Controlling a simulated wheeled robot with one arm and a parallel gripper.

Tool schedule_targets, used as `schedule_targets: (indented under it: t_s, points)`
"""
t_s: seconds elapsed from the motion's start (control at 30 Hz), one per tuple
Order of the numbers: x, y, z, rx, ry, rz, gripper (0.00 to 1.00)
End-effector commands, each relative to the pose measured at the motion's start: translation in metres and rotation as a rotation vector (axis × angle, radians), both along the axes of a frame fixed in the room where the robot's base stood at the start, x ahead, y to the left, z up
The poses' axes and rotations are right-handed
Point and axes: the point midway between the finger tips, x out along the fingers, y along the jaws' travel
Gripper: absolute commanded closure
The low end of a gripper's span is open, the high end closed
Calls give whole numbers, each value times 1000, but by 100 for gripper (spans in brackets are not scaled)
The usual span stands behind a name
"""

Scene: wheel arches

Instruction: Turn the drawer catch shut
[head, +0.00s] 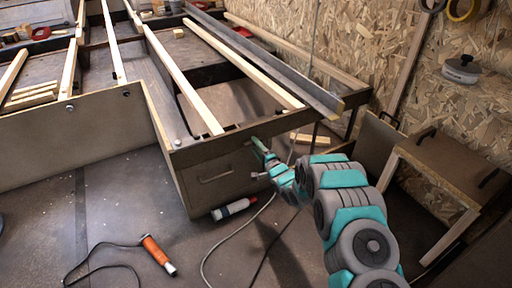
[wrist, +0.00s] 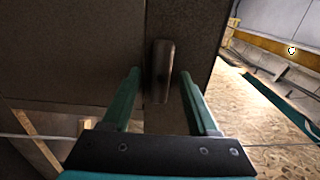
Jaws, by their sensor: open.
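The drawer catch (wrist: 162,62) is a dark, narrow bar on a dark brown panel in the wrist view. It runs lengthwise up the picture, roughly parallel to my fingers. My gripper (wrist: 160,74) is open, with one teal finger on each side of the catch and a visible gap at both sides. The fingers do not appear to touch it. In the head view my gripper (head: 258,147) reaches the right end of the drawer front (head: 214,177), just under the frame's edge. The catch is too small and covered to make out there.
An orange-handled tool (head: 158,254) with a cord lies farther left. Cables run over the floor beside my arm. An open cabinet (head: 440,165) stands at right. The floor at front left is mostly clear.

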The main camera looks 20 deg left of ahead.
Motion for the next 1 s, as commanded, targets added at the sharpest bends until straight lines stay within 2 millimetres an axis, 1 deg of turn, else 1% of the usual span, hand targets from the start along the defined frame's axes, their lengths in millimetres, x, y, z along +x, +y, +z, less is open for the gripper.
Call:
schedule_targets:
  t_s: [0.27, 0.77, 0.8, 1.0]
  points:
    - [1, 1, 0, 0, 0, 0, 41]
    - [1, 1, 0, -1, -1, 0, 97]
    - [1, 1, 0, -1, -1, 0, 100]
    - [1, 1, 0, -1, 0, 1, 100]
